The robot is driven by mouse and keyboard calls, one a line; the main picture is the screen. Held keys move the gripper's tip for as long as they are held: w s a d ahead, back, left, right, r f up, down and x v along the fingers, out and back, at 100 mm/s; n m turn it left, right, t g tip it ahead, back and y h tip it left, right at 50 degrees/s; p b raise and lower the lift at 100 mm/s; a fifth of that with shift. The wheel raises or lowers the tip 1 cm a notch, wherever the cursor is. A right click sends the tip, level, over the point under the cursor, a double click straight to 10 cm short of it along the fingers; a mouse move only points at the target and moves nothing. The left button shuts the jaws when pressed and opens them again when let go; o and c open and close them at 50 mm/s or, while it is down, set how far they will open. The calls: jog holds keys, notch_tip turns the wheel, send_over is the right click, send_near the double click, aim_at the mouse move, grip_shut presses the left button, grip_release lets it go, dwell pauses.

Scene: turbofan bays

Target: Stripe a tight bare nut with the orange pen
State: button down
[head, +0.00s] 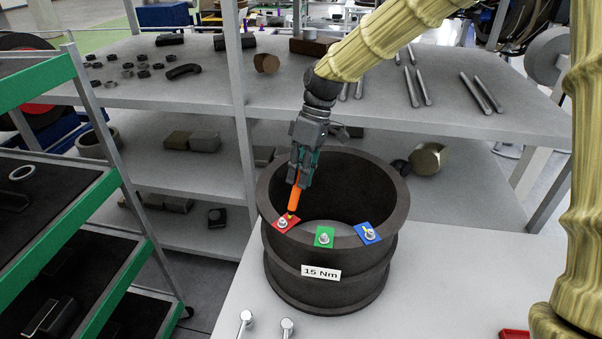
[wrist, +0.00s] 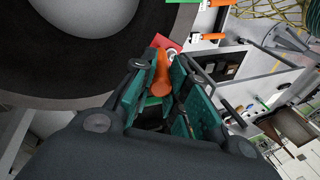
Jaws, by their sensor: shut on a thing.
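The orange pen (head: 294,199) is held in my gripper (head: 302,176), tip down, over the red patch (head: 278,227) on the rim of a dark ring casing (head: 385,262). Its lower end is at or just above the patch's nut (head: 283,223); I cannot tell whether they touch. A yellow bit shows there, either tip or mark. The green patch (head: 317,243) bears a nut (head: 324,238) with no mark visible. The blue patch (head: 375,238) bears a nut (head: 368,234) with a yellow mark. In the wrist view the pen (wrist: 160,78) sits between the teal fingers, near the red patch (wrist: 160,40).
A label (head: 321,272) on the casing reads 15 Nm. Two metal pieces (head: 287,326) lie at the pale table's front edge, and a red item (head: 514,333) is at the right. A grey shelf (head: 200,85) stands behind. A green-edged rack (head: 100,215) is at left.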

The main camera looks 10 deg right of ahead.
jog(key=shift+s+a+f, duration=0.1)
jog(key=shift+s+a, duration=0.25)
jog(key=shift+a, duration=0.15)
dwell(0.8)
